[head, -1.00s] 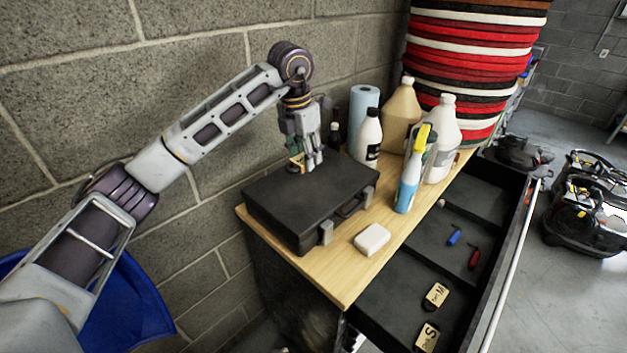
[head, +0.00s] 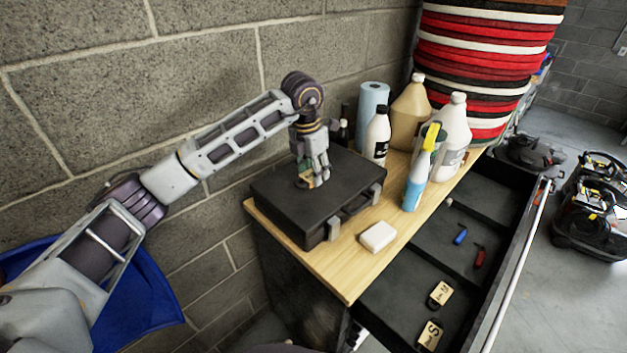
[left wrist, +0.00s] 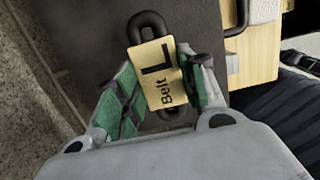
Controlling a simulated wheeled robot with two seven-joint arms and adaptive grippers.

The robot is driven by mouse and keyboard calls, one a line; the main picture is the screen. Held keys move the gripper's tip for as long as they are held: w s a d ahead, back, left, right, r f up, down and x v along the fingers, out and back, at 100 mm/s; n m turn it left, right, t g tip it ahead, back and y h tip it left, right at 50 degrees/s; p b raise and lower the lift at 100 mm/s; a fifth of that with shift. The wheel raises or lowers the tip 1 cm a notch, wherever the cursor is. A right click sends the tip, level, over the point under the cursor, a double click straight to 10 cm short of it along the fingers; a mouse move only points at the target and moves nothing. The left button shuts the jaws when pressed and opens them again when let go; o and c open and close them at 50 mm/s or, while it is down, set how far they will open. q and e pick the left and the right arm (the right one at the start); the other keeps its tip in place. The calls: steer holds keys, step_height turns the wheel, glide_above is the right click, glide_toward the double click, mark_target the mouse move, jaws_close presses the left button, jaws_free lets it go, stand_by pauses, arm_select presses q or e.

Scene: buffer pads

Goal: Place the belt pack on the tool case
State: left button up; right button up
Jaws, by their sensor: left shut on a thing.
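The belt pack (left wrist: 156,75) is a tan tag lettered "Belt" and "L" with dark loops at its ends. It sits between the green-padded fingers of my left gripper (left wrist: 155,92) in the left wrist view. In the head view my left gripper (head: 312,181) is shut on it, low over the lid of the tool case (head: 275,195). The tool case is black, closed and lies flat on the wooden top. I cannot tell whether the belt pack touches the lid. My right gripper is not in view.
A white block (head: 377,236) lies in front of the case. A spray bottle (head: 418,180), white jug (head: 455,130), tan jug (head: 410,110) and blue roll (head: 372,105) stand to the right. An open drawer (head: 400,308) holds two lettered tags and small tools.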

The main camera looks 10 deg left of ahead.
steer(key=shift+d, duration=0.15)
arm_select(q)
steer(key=shift+f, duration=0.25)
step_height(320, 180, down, 2)
steer(key=shift+f+p, duration=0.2)
steer(key=shift+p, duration=0.1)
steer(key=shift+f, duration=0.4)
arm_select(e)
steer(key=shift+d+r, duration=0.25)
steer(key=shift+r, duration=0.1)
arm_select(q)
steer(key=shift+f, duration=0.15)
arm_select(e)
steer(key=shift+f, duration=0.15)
arm_select(q)
steer(key=o, duration=1)
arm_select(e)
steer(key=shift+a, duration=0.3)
arm_select(q)
steer(key=shift+r, duration=0.25)
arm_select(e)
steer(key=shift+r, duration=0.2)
